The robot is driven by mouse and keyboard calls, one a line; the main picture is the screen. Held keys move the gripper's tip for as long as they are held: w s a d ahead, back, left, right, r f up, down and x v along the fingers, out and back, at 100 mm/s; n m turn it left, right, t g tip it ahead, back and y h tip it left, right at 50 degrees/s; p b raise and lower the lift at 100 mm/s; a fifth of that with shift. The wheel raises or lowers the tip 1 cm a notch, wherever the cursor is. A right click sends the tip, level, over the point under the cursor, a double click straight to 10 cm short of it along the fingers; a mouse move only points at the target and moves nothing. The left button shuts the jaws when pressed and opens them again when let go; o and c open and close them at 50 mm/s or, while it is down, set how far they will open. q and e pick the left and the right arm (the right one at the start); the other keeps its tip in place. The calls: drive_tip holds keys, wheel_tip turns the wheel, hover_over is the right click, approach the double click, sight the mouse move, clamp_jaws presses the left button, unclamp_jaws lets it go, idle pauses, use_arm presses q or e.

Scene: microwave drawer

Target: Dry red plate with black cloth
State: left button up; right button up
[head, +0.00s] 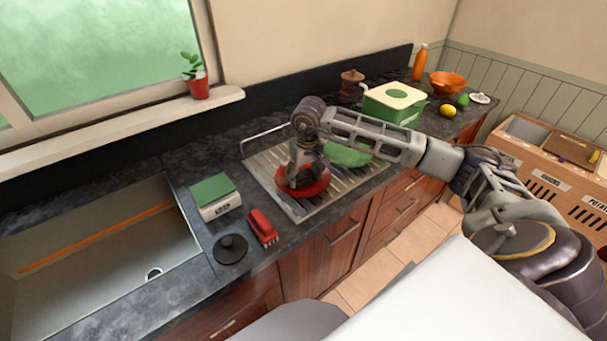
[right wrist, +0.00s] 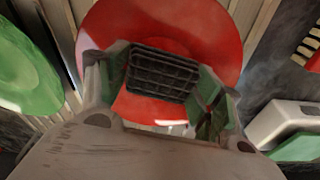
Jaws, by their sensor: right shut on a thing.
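The red plate (head: 318,191) lies on the metal drainboard, in its front left part. It fills the upper middle of the right wrist view (right wrist: 212,28). My right gripper (head: 302,178) points down over the plate. In the right wrist view, its fingers (right wrist: 162,88) are closed on a dark gridded piece, which looks like the black cloth (right wrist: 162,72). The cloth is over the red plate; I cannot tell if it touches. In the head view the cloth is hidden by the gripper. My left gripper is not in view.
A green plate (head: 348,155) lies behind on the drainboard (head: 275,164). A red brush (head: 263,228), black disc (head: 230,249) and green-topped box (head: 216,196) stand left, beside the sink (head: 110,255). A green container (head: 394,104) stands at the back right.

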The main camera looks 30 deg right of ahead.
drive_tip(key=shift+w, duration=0.15)
drive_tip(key=shift+w+d+b, duration=0.1)
drive_tip(key=shift+w+b, duration=0.25)
drive_tip(key=shift+w, duration=0.25)
drive_tip(key=shift+s+f, duration=0.1)
drive_tip(key=shift+s, duration=0.1)
idle(0.3)
drive_tip(key=shift+s, duration=0.55)
drive_tip(key=shift+w, duration=0.2)
drive_tip(key=shift+w+b, duration=0.4)
drive_tip(key=shift+w, duration=0.15)
drive_tip(key=shift+s, duration=0.2)
idle(0.4)
